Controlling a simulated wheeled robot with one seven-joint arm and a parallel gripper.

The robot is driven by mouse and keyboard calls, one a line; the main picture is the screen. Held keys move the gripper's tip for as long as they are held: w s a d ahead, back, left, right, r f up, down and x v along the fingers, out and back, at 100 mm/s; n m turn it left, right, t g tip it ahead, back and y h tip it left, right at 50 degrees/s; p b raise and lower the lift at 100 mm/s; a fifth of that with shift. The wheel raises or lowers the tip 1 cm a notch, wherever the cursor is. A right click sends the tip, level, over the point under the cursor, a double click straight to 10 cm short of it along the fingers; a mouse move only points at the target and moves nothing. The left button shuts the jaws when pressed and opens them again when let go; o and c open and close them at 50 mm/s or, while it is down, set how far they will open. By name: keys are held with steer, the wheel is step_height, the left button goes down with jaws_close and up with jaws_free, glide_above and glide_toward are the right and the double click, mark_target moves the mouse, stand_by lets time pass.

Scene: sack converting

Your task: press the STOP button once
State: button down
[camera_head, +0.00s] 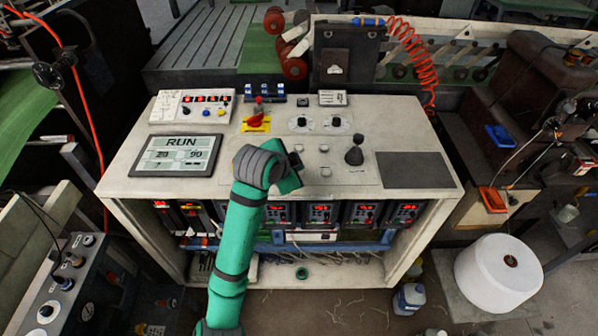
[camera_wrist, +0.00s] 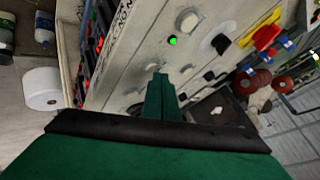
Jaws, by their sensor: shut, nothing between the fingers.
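A pale control console (camera_head: 130,184) stands in front of me, with a screen reading RUN (camera_head: 178,155). Several small pale buttons are on its top, among them one right of my gripper (camera_head: 325,171) and one farther back (camera_head: 323,148). No STOP label is legible, so I cannot tell which is the STOP button. My gripper (camera_head: 297,163) hangs over the middle of the console top. In the wrist view its green fingers (camera_wrist: 160,78) are together and empty, apart from a round white button (camera_wrist: 187,20) and a lit green button (camera_wrist: 172,40). My arm hides part of the panel.
A red rotary switch on a yellow plate (camera_head: 256,123) and two black knobs (camera_head: 301,122) (camera_head: 333,122) are behind my gripper. A black joystick (camera_head: 354,152) rises to the right. A dark flat pad (camera_head: 415,170) lies farther right.

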steer(key=shift+f, duration=0.4)
stand_by(0.7)
steer(key=shift+r, duration=0.85)
step_height(320, 180, up, 5)
stand_by(0.8)
stand_by(0.8)
